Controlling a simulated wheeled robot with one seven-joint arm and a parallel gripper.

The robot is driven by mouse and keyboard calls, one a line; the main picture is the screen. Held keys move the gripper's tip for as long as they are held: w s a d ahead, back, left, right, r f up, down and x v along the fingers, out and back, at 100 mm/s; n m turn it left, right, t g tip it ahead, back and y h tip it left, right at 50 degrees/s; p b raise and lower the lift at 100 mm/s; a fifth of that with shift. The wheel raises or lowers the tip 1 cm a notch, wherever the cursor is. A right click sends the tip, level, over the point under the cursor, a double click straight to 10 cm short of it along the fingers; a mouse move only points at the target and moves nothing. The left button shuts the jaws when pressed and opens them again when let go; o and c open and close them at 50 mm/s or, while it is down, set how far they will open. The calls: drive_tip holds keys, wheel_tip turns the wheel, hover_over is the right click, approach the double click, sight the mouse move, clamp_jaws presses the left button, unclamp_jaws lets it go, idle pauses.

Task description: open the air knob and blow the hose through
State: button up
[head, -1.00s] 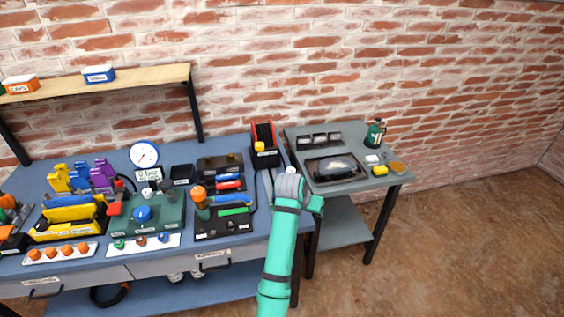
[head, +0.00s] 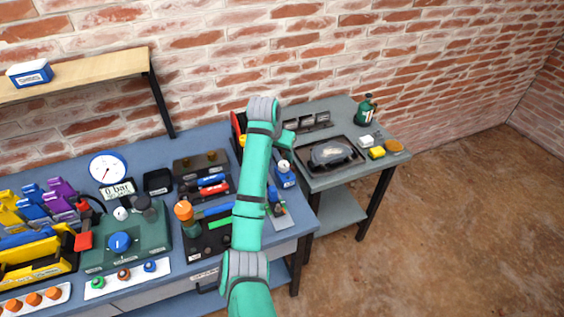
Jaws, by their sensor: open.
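A blue round knob (head: 120,242) sits on the green board (head: 155,250) at the left of the blue bench; I cannot tell for sure that it is the air knob. Behind it, a white dial gauge (head: 108,167) stands above a display (head: 117,190) reading 0 bar. A red-headed part (head: 84,240) with a thin black line, perhaps the hose, is at the board's left edge. My arm rises across the middle of the view, right of the board. My gripper cannot be made out; the arm hides that area.
Yellow holders (head: 40,262) crowd the left. A side table (head: 350,190) with a dark tray stands right. Open floor (head: 450,230) lies beyond it.

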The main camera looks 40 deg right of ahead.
sight(283, 165)
drive_tip(key=x, duration=0.6)
drive_tip(key=shift+w+a+f, duration=0.15)
drive_tip(key=shift+w+f, duration=0.05)
drive_tip(key=shift+f, duration=0.05)
drive_tip(key=shift+s+d+f, duration=0.2)
drive_tip(key=shift+d+f, duration=0.25)
drive_tip(key=shift+d, duration=0.05)
drive_tip(key=shift+a, duration=0.1)
drive_tip(key=c, duration=1)
